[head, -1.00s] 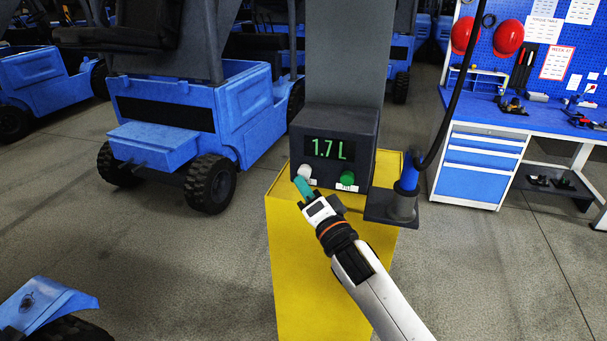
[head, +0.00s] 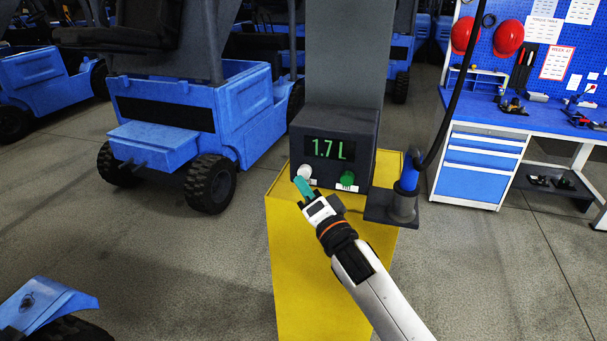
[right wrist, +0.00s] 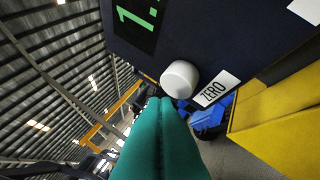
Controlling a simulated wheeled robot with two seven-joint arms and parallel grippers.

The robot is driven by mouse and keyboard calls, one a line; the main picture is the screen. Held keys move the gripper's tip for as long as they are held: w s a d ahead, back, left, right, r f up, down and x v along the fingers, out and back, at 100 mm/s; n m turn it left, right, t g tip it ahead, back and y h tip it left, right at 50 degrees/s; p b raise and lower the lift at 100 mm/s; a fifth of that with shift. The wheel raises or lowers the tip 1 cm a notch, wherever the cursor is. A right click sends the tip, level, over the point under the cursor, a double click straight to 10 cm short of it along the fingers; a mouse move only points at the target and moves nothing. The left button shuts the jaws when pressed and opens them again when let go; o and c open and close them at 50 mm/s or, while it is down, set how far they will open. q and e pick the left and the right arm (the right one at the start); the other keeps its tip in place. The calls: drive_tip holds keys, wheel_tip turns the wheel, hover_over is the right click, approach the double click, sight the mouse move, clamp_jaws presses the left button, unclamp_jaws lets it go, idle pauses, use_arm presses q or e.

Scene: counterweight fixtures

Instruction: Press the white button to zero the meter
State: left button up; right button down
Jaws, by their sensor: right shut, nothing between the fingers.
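The dark meter box (head: 363,135) shows "1.7 L" in green digits on its display (head: 330,149). The white button (head: 304,172) is at the lower left of its front face, and a green button (head: 347,178) is to its right. My right gripper (head: 299,184) has its teal fingers shut and empty, with the tips just below and in front of the white button. In the right wrist view the white button (right wrist: 179,79) sits beside a "ZERO" label (right wrist: 216,88), just past the fingertips (right wrist: 160,102). I cannot tell whether they touch. My left gripper is not in view.
The meter stands on a yellow pedestal (head: 300,260) in front of a grey column (head: 345,55). A blue nozzle (head: 409,172) with a black hose stands in a holder at its right. A blue cart (head: 190,120) is at the left, and a workbench (head: 480,160) at the right.

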drive_tip(key=shift+w+d, duration=0.1)
drive_tip(key=shift+w, duration=0.25)
drive_tip(key=shift+w+d, duration=0.3)
drive_tip(key=shift+w, duration=0.5)
idle(1.1)
drive_tip(key=shift+s+r, duration=0.1)
drive_tip(key=shift+s+a+p, duration=0.2)
drive_tip(key=shift+s+p, duration=0.05)
drive_tip(key=shift+s, duration=0.3)
drive_tip(key=shift+s+a+p, duration=0.15)
drive_tip(key=shift+s+p, duration=0.05)
drive_tip(key=shift+s, duration=0.35)
drive_tip(key=s, duration=0.1)
drive_tip(key=s+a+p, duration=0.1)
drive_tip(key=s, duration=0.1)
drive_tip(key=s+p, duration=0.1)
drive_tip(key=shift+s+a, duration=0.3)
drive_tip(key=shift+s, duration=0.1)
drive_tip(key=shift+f, duration=0.2)
